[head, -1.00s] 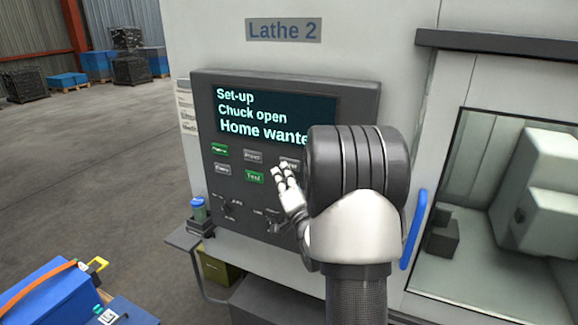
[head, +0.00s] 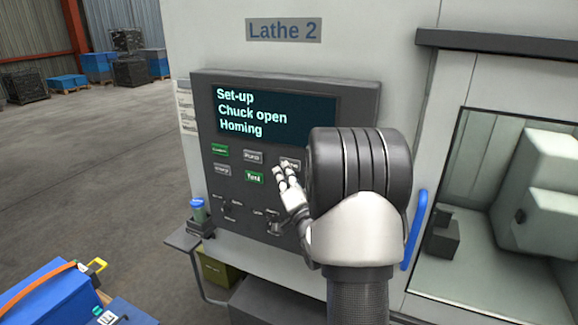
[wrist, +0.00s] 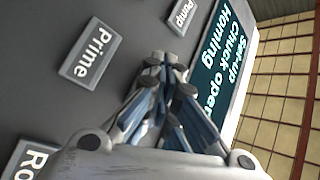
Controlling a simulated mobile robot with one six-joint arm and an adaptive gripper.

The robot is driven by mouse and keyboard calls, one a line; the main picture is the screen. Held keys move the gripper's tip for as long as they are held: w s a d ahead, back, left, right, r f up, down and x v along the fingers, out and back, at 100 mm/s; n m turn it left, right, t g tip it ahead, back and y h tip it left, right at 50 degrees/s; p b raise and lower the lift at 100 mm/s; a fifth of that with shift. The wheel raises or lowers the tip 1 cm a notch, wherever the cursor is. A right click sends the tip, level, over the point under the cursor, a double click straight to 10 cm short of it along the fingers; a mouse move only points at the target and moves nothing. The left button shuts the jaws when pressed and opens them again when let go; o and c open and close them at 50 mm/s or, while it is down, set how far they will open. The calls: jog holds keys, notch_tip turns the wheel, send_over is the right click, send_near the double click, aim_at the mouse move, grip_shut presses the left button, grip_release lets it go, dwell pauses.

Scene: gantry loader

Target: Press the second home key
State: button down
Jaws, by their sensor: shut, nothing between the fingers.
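The dark control panel (head: 355,100) of Lathe 2 has a screen (head: 300,115) reading "Set-up", "Chuck open", "Homing". Below it are two rows of small grey and green keys. My gripper (head: 284,168) is shut and empty, its fingertips at the top-row right key (head: 291,162), covering its lower part. I cannot read that key's label surely, or tell whether the tips touch it. In the wrist view the shut fingertips (wrist: 167,64) are close to the panel face, and the key under them is hidden. Keys labelled "Prime" (wrist: 87,53) and "Pump" (wrist: 183,16) show beside them.
Rotary switches (head: 228,207) sit below the keys. A blue door handle (head: 415,228) and the lathe's window are right of my arm. A small shelf with a blue-capped container (head: 198,210) stands lower left. A blue case (head: 45,295) is at bottom left.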

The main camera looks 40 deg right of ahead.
jog(key=shift+a, duration=0.1)
jog(key=shift+s+a+b, duration=0.3)
jog(key=shift+a+b, duration=0.15)
jog(key=shift+a, duration=0.15)
jog(key=shift+s+a+b, duration=0.3)
jog(key=shift+a+b, duration=0.05)
jog(key=shift+a, duration=0.45)
jog(key=shift+s+a+b, duration=0.3)
jog(key=shift+s+a, duration=0.05)
jog(key=shift+a, duration=0.4)
jog(key=shift+s+a+b, duration=0.3)
jog(key=shift+a+b, duration=0.05)
jog(key=shift+a, duration=0.45)
